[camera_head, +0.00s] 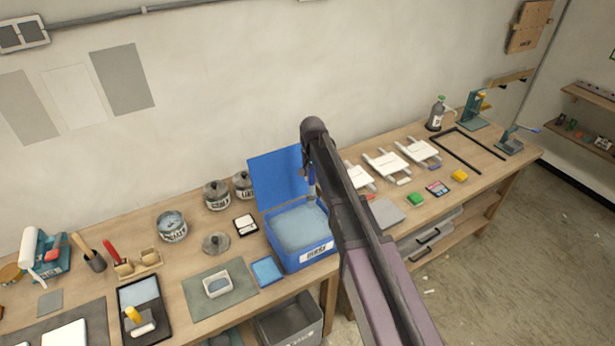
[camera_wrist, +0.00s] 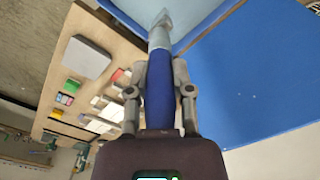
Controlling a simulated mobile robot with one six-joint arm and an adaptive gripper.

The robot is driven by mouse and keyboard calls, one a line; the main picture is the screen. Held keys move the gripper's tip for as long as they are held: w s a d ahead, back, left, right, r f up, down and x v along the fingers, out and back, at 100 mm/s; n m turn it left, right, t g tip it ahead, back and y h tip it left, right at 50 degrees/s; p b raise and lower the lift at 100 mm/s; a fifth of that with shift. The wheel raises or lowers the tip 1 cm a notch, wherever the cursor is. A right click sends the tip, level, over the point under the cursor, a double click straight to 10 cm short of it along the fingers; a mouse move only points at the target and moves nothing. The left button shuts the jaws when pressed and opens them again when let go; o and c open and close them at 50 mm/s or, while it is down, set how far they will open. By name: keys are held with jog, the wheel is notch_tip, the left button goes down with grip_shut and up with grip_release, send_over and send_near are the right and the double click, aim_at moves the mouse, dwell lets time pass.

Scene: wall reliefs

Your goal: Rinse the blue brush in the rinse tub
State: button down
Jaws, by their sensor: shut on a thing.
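My gripper (camera_wrist: 160,95) is shut on the blue brush (camera_wrist: 158,98) in the wrist view, with a jaw on each side of its blue handle. The brush's grey ferrule and pale tip point away from the gripper toward the tub. In the head view the blue brush (camera_head: 311,182) hangs upright over the rinse tub (camera_head: 316,256), beside my arm. The tub is a blue box with a label on its front, a pale blue-grey inside and its blue lid (camera_head: 278,178) standing open behind it. Whether the tip touches the liquid cannot be told.
A blue sponge-like pad (camera_head: 267,271) lies left of the tub. A grey block (camera_head: 387,212) and white boards (camera_head: 385,164) lie to the right. A grey bin (camera_head: 290,322) is below.

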aim_at(312, 200)
jog(key=shift+s+d+r, duration=0.1)
jog(key=shift+d, duration=0.15)
dwell(0.3)
jog(key=shift+f, duration=0.2)
notch_tip(312, 200, down, 13)
jog(key=b, duration=1.3)
jog(key=shift+r, duration=0.15)
dwell(0.6)
jog(key=s+a, duration=0.5)
jog(key=a, duration=0.2)
jog(key=shift+a, duration=0.2)
dwell(0.7)
jog(key=shift+w, duration=0.1)
